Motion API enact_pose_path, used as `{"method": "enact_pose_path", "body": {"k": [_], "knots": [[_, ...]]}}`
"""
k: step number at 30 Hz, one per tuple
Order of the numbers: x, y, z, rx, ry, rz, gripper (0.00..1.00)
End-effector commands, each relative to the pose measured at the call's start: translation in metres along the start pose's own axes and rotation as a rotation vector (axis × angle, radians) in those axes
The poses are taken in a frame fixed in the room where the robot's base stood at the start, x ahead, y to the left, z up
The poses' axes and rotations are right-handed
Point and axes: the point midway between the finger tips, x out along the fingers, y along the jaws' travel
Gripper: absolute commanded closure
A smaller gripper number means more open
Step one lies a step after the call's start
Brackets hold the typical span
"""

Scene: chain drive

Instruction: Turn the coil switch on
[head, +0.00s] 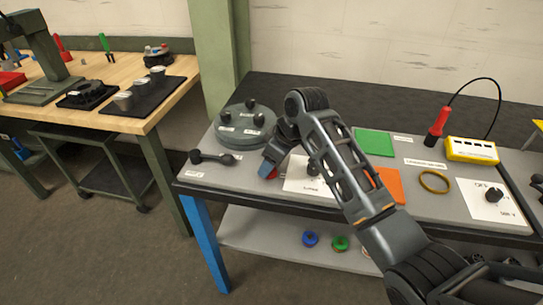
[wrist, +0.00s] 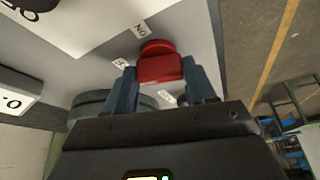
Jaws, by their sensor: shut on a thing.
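My gripper (head: 267,165) points down at the front edge of the grey bench, left of a white plate (head: 297,184) with a black knob. In the wrist view my gripper (wrist: 165,75) has its two fingers on either side of a red handle (wrist: 160,64), shut on it. A little of the red handle (head: 272,175) shows under the fingers in the head view. A small "ON" label (wrist: 139,30) lies close to it in the wrist view. I cannot read a coil name on any label. The foot of the handle is hidden.
A round grey base (head: 232,141) with black pegs and a black link (head: 212,157) stand left of my gripper. Green (head: 374,142) and orange (head: 390,186) squares, a yellow box (head: 471,150) and another knob plate (head: 489,205) are to the right.

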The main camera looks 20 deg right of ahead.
Motion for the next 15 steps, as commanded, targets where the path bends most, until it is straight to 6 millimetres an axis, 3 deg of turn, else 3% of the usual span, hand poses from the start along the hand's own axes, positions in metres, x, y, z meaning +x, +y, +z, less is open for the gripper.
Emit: {"method": "enact_pose_path", "body": {"k": [15], "knots": [[0.0003, -0.0042, -0.0017, 0.452, 0.001, 0.188, 0.75]]}}
